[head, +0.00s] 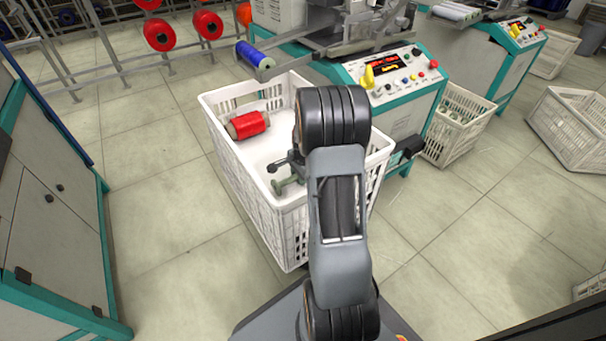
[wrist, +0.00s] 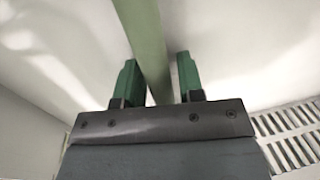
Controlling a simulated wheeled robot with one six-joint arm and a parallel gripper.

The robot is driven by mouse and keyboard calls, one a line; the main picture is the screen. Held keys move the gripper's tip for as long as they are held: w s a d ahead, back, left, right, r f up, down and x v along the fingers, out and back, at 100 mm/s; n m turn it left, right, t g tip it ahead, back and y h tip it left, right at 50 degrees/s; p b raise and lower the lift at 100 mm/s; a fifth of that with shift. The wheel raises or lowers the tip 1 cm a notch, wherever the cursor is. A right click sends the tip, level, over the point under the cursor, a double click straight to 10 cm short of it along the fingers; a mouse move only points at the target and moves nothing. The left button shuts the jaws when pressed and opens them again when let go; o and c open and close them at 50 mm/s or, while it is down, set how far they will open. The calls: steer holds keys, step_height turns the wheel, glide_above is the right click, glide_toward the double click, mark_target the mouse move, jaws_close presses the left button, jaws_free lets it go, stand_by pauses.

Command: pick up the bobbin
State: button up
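A thin pale green bobbin (wrist: 148,40) runs between my gripper's fingers in the wrist view. In the head view a pale green piece of it (head: 290,183) shows low inside the white crate (head: 240,185), and my arm hides the rest. My gripper (wrist: 158,75) has two dark green fingers, set apart on either side of the bobbin. A gap shows on the right side; I cannot tell whether the left finger touches. A red wound bobbin (head: 248,125) lies in the crate's far left part, apart from my gripper.
The crate's walls surround my gripper; its slotted wall (wrist: 295,135) shows at the right of the wrist view. A winding machine with a control panel (head: 395,75) stands behind. A blue bobbin (head: 254,55) sits above the crate's far edge. Open floor (head: 170,220) lies left.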

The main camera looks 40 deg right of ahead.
jaws_close()
